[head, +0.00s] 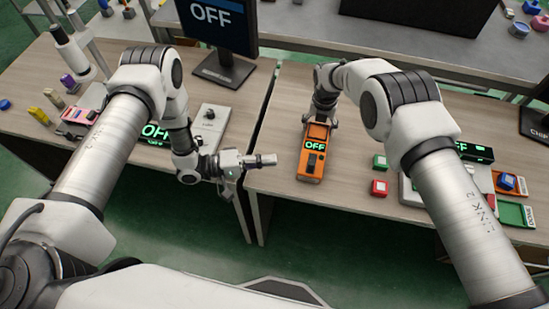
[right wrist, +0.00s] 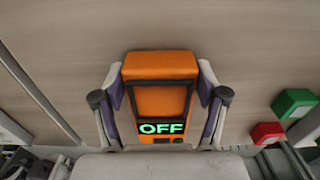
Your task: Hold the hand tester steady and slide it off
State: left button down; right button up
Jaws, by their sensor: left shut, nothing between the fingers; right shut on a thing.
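The orange hand tester (head: 303,166) lies on the right-hand table near its front edge, with its green display reading OFF and a dark slider below the display. It also shows in the right wrist view (right wrist: 160,66), display lit OFF. My right gripper (head: 323,110) is shut on the tester's far end, with one finger on each side of its body in the right wrist view. My left gripper (head: 266,159) is shut and empty, to the left of the tester, beside the gap between the two tables. The slider's exact position is too small to tell.
A grey box with a small knob (head: 208,122) stands on the left table. A monitor (head: 220,28) reading OFF is behind it. A green cube (head: 380,162) and a red cube (head: 379,187) stand right of the tester.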

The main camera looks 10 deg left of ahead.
jog(key=o, duration=1.5)
jog(key=shift+c, duration=0.2)
